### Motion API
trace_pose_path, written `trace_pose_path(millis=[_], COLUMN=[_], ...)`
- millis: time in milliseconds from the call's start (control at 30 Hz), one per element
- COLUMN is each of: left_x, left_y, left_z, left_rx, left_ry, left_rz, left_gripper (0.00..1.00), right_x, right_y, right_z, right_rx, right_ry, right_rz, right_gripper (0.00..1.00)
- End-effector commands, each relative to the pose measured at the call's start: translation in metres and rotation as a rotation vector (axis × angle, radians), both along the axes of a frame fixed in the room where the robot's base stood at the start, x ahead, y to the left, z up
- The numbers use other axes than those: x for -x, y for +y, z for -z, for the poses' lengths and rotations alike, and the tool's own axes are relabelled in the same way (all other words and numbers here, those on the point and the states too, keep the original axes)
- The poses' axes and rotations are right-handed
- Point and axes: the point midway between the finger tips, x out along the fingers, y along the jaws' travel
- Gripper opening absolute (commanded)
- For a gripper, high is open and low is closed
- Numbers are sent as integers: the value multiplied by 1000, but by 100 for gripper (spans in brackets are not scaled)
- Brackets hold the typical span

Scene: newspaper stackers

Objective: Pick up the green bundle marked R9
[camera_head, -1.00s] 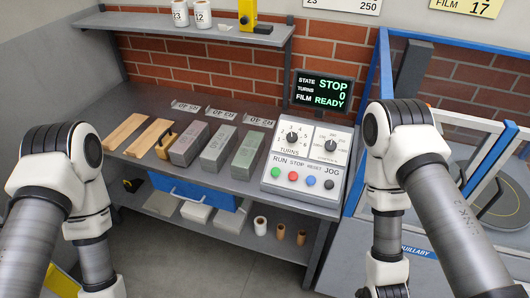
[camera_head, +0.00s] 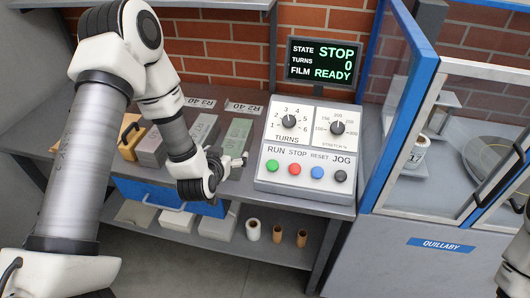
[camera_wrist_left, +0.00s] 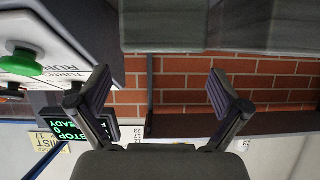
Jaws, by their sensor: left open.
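The green bundle (camera_head: 237,135) lies on the grey bench, last in the row, just left of the control panel. No R9 mark is readable on it. My left gripper (camera_head: 236,161) is at the bundle's near end, low over the bench's front edge. In the left wrist view, which is upside down, the open fingers (camera_wrist_left: 158,88) are spread wide with nothing between them. A grey-green block end (camera_wrist_left: 165,32), apparently this bundle, shows beyond them at the top. Whether the fingers touch it cannot be told. My right gripper is not in view.
Grey bundles (camera_head: 203,130) stand close to the left of the green one. The control panel (camera_head: 308,150) with knobs and buttons stands close on its right. A blue-framed glass enclosure (camera_head: 410,110) is further right. A lower shelf (camera_head: 270,247) holds rolls and blocks.

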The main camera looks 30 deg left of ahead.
Motion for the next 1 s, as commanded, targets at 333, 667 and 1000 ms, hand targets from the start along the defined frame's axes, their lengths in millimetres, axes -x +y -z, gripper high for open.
trace_pose_path(millis=[333, 667, 1000], left_x=[-26, -71, -79], left_y=[11, 21, 23], left_z=[-2, 21, 26], left_rx=[14, 14, 16], left_ry=[-62, -60, -59], left_rz=[-20, -20, -19], left_gripper=[100, 100, 79], right_x=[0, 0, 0], right_y=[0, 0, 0], right_z=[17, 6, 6], right_rx=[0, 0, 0], right_ry=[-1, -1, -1], right_rz=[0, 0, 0], right_gripper=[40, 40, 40])
